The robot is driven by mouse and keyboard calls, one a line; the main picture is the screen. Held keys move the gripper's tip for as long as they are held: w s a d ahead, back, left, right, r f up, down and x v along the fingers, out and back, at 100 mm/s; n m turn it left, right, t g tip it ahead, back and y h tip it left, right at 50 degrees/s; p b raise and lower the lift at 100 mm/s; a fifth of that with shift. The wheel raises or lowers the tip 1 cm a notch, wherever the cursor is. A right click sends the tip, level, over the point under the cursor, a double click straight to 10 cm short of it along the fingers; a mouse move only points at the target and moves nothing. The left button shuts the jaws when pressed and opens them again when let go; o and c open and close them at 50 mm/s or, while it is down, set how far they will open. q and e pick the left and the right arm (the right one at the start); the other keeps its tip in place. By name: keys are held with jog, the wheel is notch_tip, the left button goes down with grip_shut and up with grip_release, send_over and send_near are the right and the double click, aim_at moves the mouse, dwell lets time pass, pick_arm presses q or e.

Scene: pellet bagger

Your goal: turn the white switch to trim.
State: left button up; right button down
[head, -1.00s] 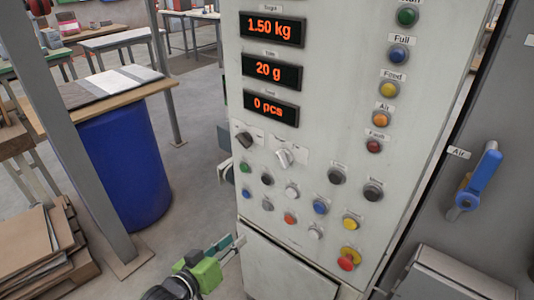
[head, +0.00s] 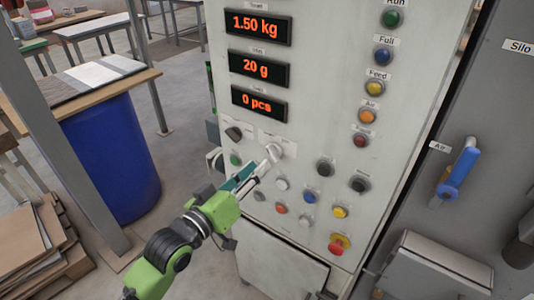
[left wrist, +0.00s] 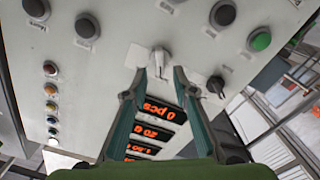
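The white switch (head: 274,153) sits on the pale control panel below the displays, right of a black switch (head: 234,133). Its label is too small to read. My left gripper (head: 263,170) reaches up from below, its fingertips close to the white switch and partly covering its lower side. In the left wrist view, which shows the panel upside down, the white switch (left wrist: 161,63) stands between the two open fingertips (left wrist: 161,74). Contact cannot be told. The black switch (left wrist: 216,87) is just outside one finger. My right gripper is not in view.
Several push buttons lie around and below the switch, including a blue button (head: 310,197) and a red-yellow stop button (head: 339,243). A blue air valve handle (head: 459,173) is on the right. A blue drum (head: 112,155) stands left, with open floor between it and the panel.

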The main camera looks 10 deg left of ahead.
aim_at(270, 156)
pick_arm(q)
jog(key=p+x, duration=0.1)
jog(key=x, duration=0.4)
jog(key=shift+w+d, duration=0.1)
jog(key=shift+w, duration=0.15)
grip_shut()
